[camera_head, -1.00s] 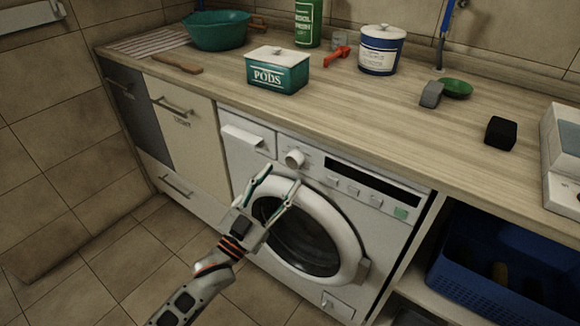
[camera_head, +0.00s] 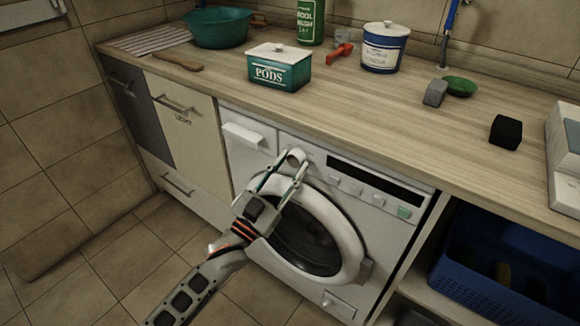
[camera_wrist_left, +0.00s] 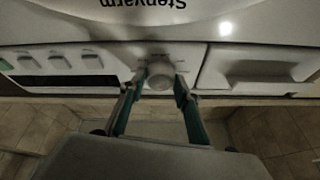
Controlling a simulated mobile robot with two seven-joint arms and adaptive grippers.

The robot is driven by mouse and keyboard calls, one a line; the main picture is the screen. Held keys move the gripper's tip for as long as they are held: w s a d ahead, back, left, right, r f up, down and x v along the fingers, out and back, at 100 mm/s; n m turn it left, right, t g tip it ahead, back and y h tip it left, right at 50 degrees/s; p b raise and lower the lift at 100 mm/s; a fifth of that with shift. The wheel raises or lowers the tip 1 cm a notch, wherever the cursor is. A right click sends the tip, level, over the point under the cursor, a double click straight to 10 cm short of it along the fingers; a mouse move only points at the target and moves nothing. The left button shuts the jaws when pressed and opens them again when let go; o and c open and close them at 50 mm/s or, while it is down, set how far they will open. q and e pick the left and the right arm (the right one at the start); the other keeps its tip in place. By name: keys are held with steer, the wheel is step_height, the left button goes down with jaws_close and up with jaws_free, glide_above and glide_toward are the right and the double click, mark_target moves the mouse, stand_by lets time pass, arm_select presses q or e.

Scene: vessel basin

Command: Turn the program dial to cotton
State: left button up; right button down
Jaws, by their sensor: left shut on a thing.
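The program dial (camera_head: 296,155) is a round white knob on the washing machine (camera_head: 372,250), between the detergent drawer and the dark display. My left gripper (camera_head: 291,164) is at the dial, with one finger on each side of it. In the left wrist view the dial (camera_wrist_left: 159,79) sits between the two fingertips (camera_wrist_left: 160,82), and the fingers are shut on it. The markings around the dial are too small to read, so its setting cannot be told. My right gripper is in neither view.
The worktop above holds a green pods box (camera_head: 279,68), a blue-and-white tin (camera_head: 384,48) and a teal basin (camera_head: 217,28). The round door (camera_head: 352,245) is below the dial. A blue crate (camera_head: 500,275) stands at the lower right. The detergent drawer (camera_head: 243,136) is left of the dial.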

arm_select(q)
steer(key=shift+m, duration=0.3)
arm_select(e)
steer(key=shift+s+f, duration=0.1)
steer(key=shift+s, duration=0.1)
arm_select(q)
steer(key=shift+m, duration=0.3)
steer(key=shift+w+a+m+g+h, duration=0.15)
steer(key=shift+m+g+h, duration=0.4)
steer(key=shift+m, duration=0.35)
steer(key=m+g+h, duration=0.1)
steer(key=m, duration=0.1)
steer(key=m+g, duration=0.1)
steer(key=m, duration=0.2)
steer(key=shift+a+r+m+h+p, duration=0.1)
steer(key=shift+m+h+p, duration=0.2)
steer(key=shift+h+p, duration=0.1)
steer(key=shift+m+g, duration=0.65)
steer(key=shift+m, duration=0.55)
steer(key=shift+m+p, duration=0.3)
steer(key=shift+m, duration=0.3)
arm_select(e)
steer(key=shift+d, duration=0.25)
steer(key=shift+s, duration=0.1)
arm_select(q)
steer(key=o, duration=1.1)
